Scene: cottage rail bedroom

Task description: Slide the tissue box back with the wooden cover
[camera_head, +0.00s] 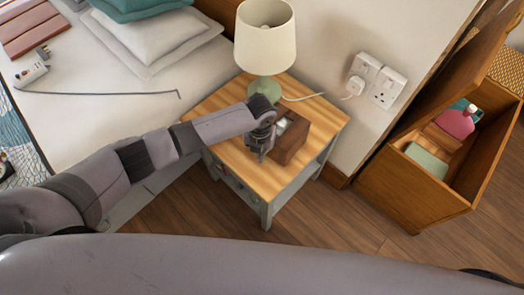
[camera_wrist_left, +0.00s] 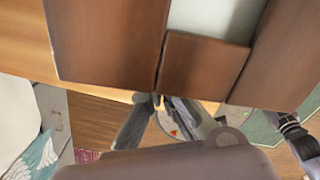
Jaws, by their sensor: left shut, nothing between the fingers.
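The tissue box in its brown wooden cover (camera_head: 291,142) stands on the bedside table (camera_head: 240,175), toward its right side. White tissue shows in the cover's opening. In the left wrist view the wooden cover (camera_wrist_left: 108,40) fills the upper part, close to the camera, with a pale strip (camera_wrist_left: 215,17) in its gap. My left gripper (camera_head: 262,156) is shut and empty, just left of the box's near end. Its fingertips (camera_wrist_left: 158,98) are at the cover's lower edge in the wrist view; I cannot tell whether they touch. My right gripper is not in view.
A lamp (camera_head: 264,45) with a green base stands at the table's back, behind the box. A plug and cable (camera_head: 354,87) run from the wall sockets. The bed (camera_head: 110,90) is left. An open wooden chest (camera_head: 405,190) stands right.

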